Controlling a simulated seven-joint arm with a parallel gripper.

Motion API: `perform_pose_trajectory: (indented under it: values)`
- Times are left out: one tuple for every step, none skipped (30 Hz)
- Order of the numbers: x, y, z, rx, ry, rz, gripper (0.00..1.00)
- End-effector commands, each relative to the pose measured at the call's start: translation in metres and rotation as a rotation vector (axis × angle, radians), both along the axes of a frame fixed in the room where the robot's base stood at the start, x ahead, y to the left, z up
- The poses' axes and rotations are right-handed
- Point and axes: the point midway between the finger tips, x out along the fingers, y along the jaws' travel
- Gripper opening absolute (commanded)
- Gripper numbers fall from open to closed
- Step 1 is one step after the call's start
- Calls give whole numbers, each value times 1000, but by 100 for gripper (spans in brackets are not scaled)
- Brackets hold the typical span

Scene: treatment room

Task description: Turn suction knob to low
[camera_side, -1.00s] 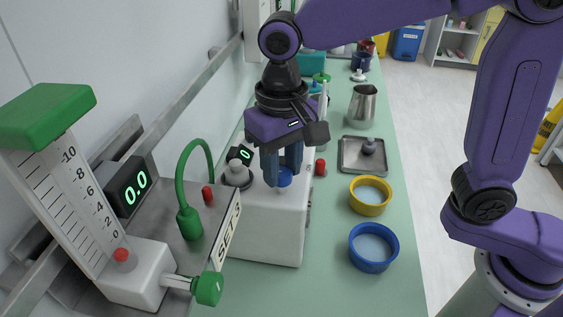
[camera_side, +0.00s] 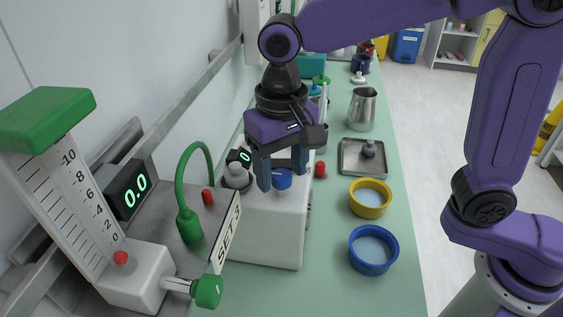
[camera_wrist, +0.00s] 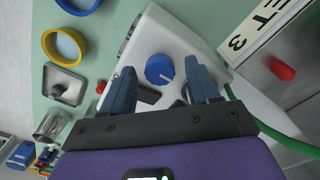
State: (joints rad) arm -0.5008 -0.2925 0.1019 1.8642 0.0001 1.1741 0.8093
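A round blue knob (camera_side: 283,181) sits on the top of a white unit (camera_side: 262,228). In the wrist view the knob (camera_wrist: 159,68) shows a pale mark toward its lower right edge. My gripper (camera_side: 282,177) is over the knob with its two blue fingers spread, one on each side. In the wrist view my gripper (camera_wrist: 160,72) is open and the knob shows between the fingertips, with gaps on both sides. The small display (camera_side: 240,156) on the unit reads 0.
A flowmeter (camera_side: 62,190) with a green knob (camera_side: 208,291) stands at left beside a 0.0 display (camera_side: 130,189). A yellow ring dish (camera_side: 369,211), a blue ring dish (camera_side: 371,268), a metal tray (camera_side: 347,168) and a steel jug (camera_side: 362,108) stand right of the unit.

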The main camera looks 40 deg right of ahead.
Motion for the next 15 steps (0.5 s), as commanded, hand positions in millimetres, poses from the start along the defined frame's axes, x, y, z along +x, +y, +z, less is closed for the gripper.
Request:
perform_pose_trajectory:
  values:
    - [0,0,0,0,0,0,60]
    - [0,0,1,0,0,1,60]
    - [0,0,3,1,-1,1,60]
    - [0,0,5,1,-1,1,60]
    - [1,1,8,1,-1,1,60]
    - [0,1,12,1,-1,1,60]
    - [1,1,17,3,-3,1,60]
    - [1,1,21,2,-2,1,60]
    - [1,1,29,3,-3,1,60]
    - [1,1,35,4,-4,1,60]
    - [1,1,41,4,-4,1,60]
    - [1,1,50,4,-4,1,60]
    - [0,1,56,4,-4,1,60]
    - [0,1,62,4,-4,1,60]
    - [1,1,69,4,-4,1,60]
